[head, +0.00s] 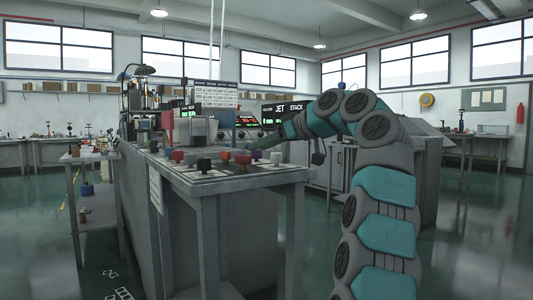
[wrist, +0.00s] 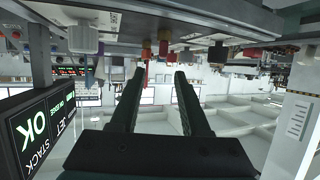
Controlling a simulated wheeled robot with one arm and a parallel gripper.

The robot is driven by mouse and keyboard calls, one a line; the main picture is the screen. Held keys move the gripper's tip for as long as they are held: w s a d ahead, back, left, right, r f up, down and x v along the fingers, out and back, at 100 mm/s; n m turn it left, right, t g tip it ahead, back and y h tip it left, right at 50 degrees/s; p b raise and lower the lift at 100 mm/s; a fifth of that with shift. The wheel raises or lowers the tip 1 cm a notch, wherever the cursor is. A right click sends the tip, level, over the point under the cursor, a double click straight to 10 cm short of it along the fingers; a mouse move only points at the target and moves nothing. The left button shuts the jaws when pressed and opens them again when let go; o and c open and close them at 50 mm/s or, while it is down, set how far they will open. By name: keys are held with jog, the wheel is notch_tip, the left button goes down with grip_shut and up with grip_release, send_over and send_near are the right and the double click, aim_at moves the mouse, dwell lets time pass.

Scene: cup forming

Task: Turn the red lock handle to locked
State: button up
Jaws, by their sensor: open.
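Several red parts show on the machine's front bench in the head view. They include a tall red upright piece (head: 168,121), a red knob (head: 178,156) and another red knob (head: 243,158). I cannot tell which of them is the lock handle, or its position. In the wrist view, which is upside down, a red part (wrist: 163,48) hangs just beyond my fingertips, apart from them. My gripper (wrist: 160,72) is open and empty. In the head view my gripper (head: 268,143) reaches leftward over the bench's far right side, small and dark.
The grey bench (head: 235,182) carries several coloured knobs close together. A "JET STACK" sign (head: 284,108) stands behind my arm; in the wrist view the sign (wrist: 40,130) reads OK, close at left. A side shelf (head: 85,157) stands at left. The floor at right is clear.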

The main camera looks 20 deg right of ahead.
aim_at(243, 156)
jog(key=shift+s+f+n+g, duration=0.1)
jog(key=shift+f+n+g, duration=0.15)
jog(key=shift+n+g, duration=0.05)
jog(key=x, duration=0.7)
jog(key=shift+w+a+f, duration=0.1)
jog(key=shift+w+a, duration=0.15)
jog(key=shift+a, duration=0.05)
grip_shut()
